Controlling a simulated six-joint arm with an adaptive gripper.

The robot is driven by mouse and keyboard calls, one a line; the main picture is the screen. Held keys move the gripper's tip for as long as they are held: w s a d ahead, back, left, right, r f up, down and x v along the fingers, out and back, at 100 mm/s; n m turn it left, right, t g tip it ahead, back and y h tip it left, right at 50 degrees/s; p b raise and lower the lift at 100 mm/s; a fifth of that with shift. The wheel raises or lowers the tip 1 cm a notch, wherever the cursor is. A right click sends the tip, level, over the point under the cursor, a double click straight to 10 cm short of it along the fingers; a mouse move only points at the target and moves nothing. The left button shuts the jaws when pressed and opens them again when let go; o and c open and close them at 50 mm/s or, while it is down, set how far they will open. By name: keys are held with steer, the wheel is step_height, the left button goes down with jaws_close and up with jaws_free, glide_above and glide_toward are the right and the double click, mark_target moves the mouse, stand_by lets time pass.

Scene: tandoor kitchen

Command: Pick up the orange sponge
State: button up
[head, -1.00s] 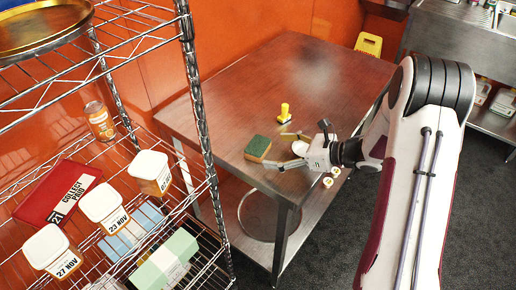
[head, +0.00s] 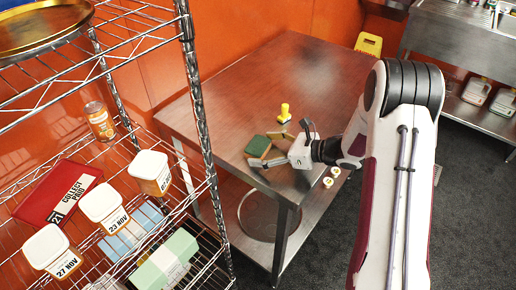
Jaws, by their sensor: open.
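The sponge (head: 257,146) lies on the steel table (head: 300,85) near its front left edge. It shows a green top and an orange-yellow lower side. My gripper (head: 266,148) is open, low over the table at the sponge's right. One finger reaches along the sponge's front side and the other reaches toward its back right. I cannot tell whether either finger touches it.
A yellow stamp-like object (head: 285,113) stands just behind the gripper. Two small round white-and-yellow items (head: 331,176) lie near the table's front right edge. A wire shelf (head: 197,110) with tubs rises at the left. The table's back is clear.

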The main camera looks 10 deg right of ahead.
mark_target(264, 147)
steer(key=c, duration=0.8)
steer(key=shift+r, duration=0.1)
steer(key=shift+r, duration=4.95)
